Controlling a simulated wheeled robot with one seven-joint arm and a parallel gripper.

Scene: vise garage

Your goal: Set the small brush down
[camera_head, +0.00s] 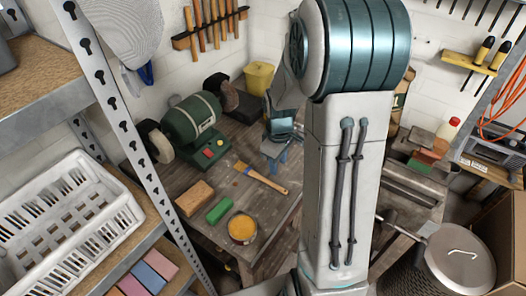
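The small brush (265,181) has a tan wooden handle with a blue band and yellowish bristles. It appears to lie flat on the wooden workbench (227,236), bristles toward the upper left. My gripper (277,166) is small in view, left of my large white arm link. Its two blue fingers point down with a gap between them, so it looks open. The fingertips are just behind the brush handle in the picture; I cannot tell if they touch it.
A wooden block (194,198), a green block (220,210) and a round tin of orange stuff (242,228) sit left and in front of the brush. A green bench grinder (194,122) and yellow bin (259,76) stand behind. A metal shelf post (120,115) rises at left.

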